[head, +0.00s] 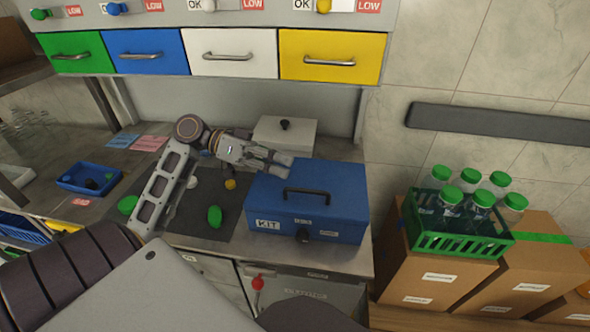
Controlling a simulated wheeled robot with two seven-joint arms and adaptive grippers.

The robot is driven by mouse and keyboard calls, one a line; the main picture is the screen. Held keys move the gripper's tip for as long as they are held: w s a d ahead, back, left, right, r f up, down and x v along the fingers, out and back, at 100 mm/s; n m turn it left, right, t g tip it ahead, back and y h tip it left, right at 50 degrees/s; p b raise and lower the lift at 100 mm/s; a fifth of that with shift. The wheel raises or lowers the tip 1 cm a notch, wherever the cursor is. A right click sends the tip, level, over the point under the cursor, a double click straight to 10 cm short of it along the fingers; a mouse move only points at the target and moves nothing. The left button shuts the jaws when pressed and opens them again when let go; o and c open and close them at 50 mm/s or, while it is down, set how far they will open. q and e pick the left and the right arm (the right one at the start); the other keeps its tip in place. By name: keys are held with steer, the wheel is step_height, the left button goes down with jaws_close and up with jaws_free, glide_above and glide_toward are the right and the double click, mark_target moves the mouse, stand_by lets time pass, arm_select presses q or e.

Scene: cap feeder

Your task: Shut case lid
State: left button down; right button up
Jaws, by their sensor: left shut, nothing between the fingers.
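A blue case labelled KIT (335,231) stands on the workbench, right of the middle of the view. Its lid (338,184) lies over the body with a dark handle on top, and it looks down, with no gap that I can make out. A dark latch knob is on its front. My left gripper (290,162) is shut and empty at the case's back left top edge. I cannot tell whether its fingertips touch the lid. My right gripper is not in view.
A white lidded box (284,134) stands behind the case. A blue tray (75,186) and green caps (215,216) lie to the left. A green crate of bottles (440,243) sits on cardboard boxes at the right. Coloured drawers (234,67) hang above the bench.

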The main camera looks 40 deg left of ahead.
arm_select(q)
steer(key=shift+v, duration=2.4)
steer(key=shift+s+d, duration=0.1)
